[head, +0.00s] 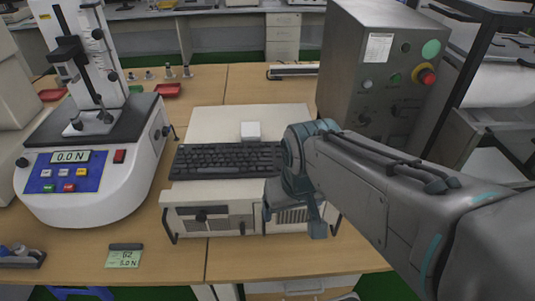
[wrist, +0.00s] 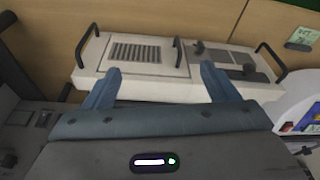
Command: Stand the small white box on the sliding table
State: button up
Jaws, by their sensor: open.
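The small white box (head: 250,131) sits on top of a white bench instrument (head: 210,120), just behind a black keyboard (head: 225,160). My gripper (head: 293,218) is open and empty, in front of the instrument's right front and apart from the box. In the wrist view my gripper (wrist: 159,76) has its two fingers spread over the instrument's front panel (wrist: 150,52); the box is not visible there. A low, pale, rail-like unit (head: 293,70) lies at the bench's back; it may be the sliding table, but I cannot tell for sure.
A force tester (head: 90,170) stands at the left, with red trays (head: 167,90) and several small metal parts behind it. A grey control cabinet (head: 365,60) with a red emergency button (head: 427,77) stands right of the instrument. Bare wood lies behind the instrument.

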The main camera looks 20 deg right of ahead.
notch_tip(320, 180, up, 7)
jog(key=m+g+p, duration=0.2)
jog(key=g+p, duration=0.1)
jog(key=p, duration=0.4)
send_over(250, 131)
jog(key=f, duration=0.5)
jog(key=f+p, duration=0.1)
jog(key=f, duration=0.2)
jog(key=shift+d, duration=0.25)
jog(key=shift+a+f+p, duration=0.15)
jog(key=shift+f+p, duration=0.65)
jog(key=shift+f, duration=2)
jog(key=c, duration=1.1)
jog(key=shift+r, duration=0.15)
jog(key=shift+c, duration=0.2)
